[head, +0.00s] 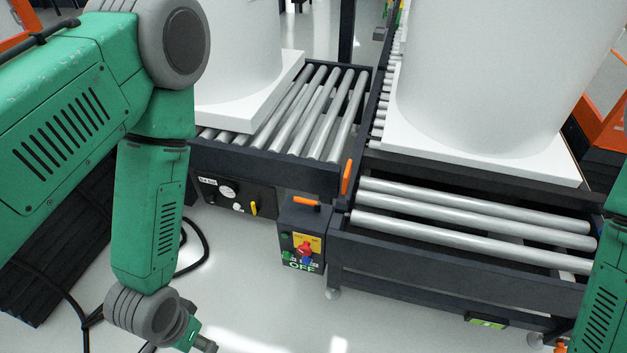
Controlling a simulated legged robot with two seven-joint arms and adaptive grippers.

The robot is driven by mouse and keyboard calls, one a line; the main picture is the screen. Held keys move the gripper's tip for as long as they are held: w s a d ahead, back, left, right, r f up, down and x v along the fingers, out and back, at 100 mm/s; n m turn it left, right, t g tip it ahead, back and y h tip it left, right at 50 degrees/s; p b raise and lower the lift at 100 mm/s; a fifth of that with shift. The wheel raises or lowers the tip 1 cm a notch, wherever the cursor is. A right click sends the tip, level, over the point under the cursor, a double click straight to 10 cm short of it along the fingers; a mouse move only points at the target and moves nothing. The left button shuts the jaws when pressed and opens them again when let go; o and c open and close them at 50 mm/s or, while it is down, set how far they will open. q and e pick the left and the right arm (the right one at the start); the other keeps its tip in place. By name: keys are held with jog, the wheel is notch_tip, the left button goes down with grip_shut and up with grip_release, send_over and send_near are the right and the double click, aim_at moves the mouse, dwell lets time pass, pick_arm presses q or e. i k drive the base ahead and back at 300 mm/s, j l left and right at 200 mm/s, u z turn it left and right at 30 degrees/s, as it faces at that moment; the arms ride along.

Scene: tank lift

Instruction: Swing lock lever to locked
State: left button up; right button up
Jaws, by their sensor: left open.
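An upright orange lever (347,177) stands at the corner where the two roller conveyors meet. A second orange handle (305,201) lies nearly flat on top of a dark control box (290,224). The box has a red and blue knob on a yellow plate and the word OFF below. I cannot tell which orange piece is the lock lever. My left arm hangs down at the left, and only a small part of my left gripper (204,344) shows at the bottom edge. It is open, low and left of the box, touching neither lever. My right gripper is out of view.
A white tank (490,70) on a pallet stands on the right conveyor (450,285). Another white tank (237,45) stands on the left conveyor (260,165). A gauge panel with a yellow lever (253,208) is below it. Black cables (190,262) cross the floor at left.

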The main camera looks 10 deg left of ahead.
aim_at(316, 204)
jog(key=i+l+u, duration=0.1)
jog(key=i, duration=0.35)
jog(key=i+l+u, duration=0.1)
jog(key=i+l, duration=0.15)
jog(key=i, duration=0.25)
